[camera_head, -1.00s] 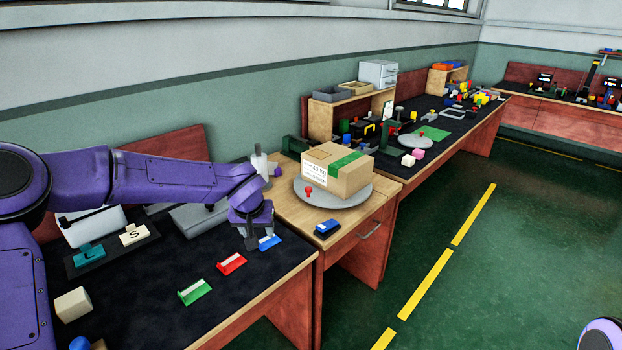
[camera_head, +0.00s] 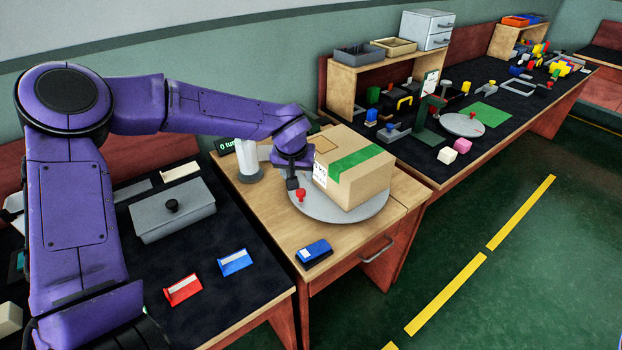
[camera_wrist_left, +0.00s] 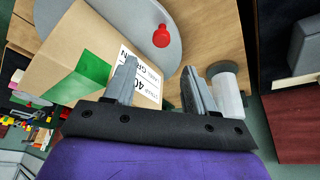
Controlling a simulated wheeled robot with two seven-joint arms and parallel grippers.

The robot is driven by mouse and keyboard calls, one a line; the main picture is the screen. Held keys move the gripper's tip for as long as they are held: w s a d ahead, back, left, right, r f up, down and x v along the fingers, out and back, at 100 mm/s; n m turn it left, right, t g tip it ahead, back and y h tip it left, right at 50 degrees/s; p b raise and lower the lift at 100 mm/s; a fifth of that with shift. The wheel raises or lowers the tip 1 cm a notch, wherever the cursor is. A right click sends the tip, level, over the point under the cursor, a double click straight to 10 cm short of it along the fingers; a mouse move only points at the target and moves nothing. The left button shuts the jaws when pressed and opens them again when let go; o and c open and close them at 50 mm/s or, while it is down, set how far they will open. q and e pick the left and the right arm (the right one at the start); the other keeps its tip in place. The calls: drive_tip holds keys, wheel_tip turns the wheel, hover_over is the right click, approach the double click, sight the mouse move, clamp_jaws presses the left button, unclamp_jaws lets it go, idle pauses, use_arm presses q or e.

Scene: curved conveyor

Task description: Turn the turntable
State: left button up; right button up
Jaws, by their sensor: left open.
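The turntable (camera_head: 345,213) is a round grey disc on the wooden table. A red knob (camera_head: 301,195) stands near its rim, on the side toward my left arm. A cardboard box (camera_head: 365,181) with green tape and a white label sits on the disc. My left gripper (camera_head: 292,184) is over the disc's edge beside the knob and the box. In the left wrist view its two fingers (camera_wrist_left: 160,85) are apart with nothing between them. There the knob (camera_wrist_left: 162,38) shows beyond the fingertips, and the turntable (camera_wrist_left: 135,14) and box (camera_wrist_left: 75,58) show too. My right gripper is not in view.
A white cylinder (camera_head: 248,160) and a small display (camera_head: 226,146) stand behind the gripper. A blue stapler-like object (camera_head: 314,252) lies at the table's front. A grey lidded box (camera_head: 172,208) and blue and red holders lie on the left bench.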

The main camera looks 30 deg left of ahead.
sight(301, 191)
use_arm(q)
drive_tip(key=x, duration=0.9)
drive_tip(key=shift+f+b, duration=0.3)
drive_tip(key=shift+f, duration=0.1)
clamp_jaws()
